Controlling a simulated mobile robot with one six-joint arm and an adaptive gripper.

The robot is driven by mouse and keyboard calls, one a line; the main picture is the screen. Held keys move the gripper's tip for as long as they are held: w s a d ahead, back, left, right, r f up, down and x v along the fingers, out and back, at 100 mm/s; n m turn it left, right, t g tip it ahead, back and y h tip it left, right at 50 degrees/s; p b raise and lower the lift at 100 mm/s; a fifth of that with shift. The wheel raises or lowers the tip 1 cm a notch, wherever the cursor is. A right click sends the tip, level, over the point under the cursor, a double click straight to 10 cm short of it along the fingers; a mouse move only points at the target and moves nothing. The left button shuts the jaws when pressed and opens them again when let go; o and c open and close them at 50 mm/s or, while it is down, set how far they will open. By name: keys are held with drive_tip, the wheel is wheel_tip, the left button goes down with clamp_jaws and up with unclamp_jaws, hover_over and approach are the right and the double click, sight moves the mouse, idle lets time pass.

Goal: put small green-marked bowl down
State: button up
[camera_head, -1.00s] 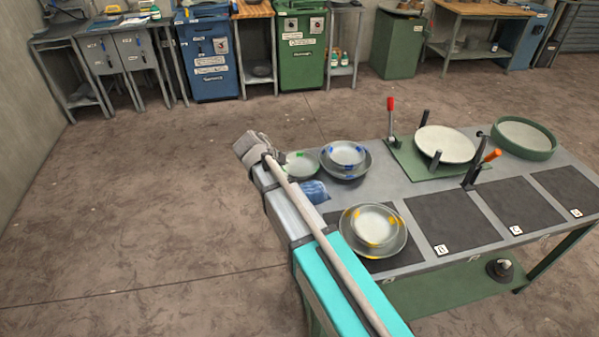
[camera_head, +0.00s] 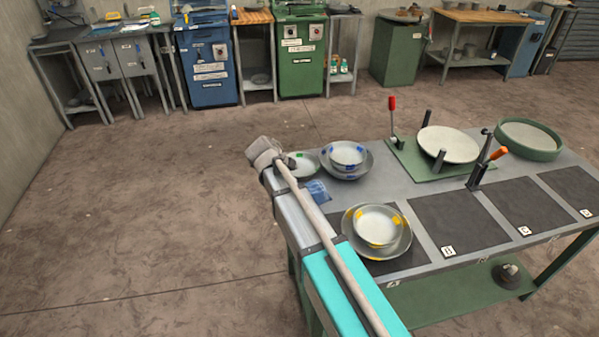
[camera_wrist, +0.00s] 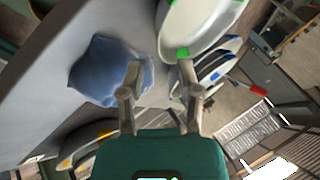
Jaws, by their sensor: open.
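The small green-marked bowl (camera_head: 307,166) sits at the table's far left corner, left of the blue-marked bowls. In the wrist view its pale inside and green rim marks (camera_wrist: 205,22) show at the top. My gripper (camera_wrist: 160,66) is open, with its fingertips at the near rim of this bowl. The rim reaches into the gap between the fingers; I cannot tell whether a finger touches it. In the head view my wrist hides part of the bowl's left side and the fingers are not clear.
A blue cloth (camera_head: 316,190) lies just in front of the bowl. Blue-marked bowls (camera_head: 347,154) stand stacked close on its right. Yellow-marked bowls (camera_head: 378,226) stand nearer. A clamp fixture with a round plate (camera_head: 447,145) and a green-rimmed round tray (camera_head: 529,139) are farther right.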

sight(300, 168)
drive_tip(key=shift+b+x, duration=2.05)
drive_tip(key=shift+x, duration=0.55)
drive_tip(key=shift+d+r, duration=0.1)
drive_tip(key=shift+c, duration=0.2)
clamp_jaws()
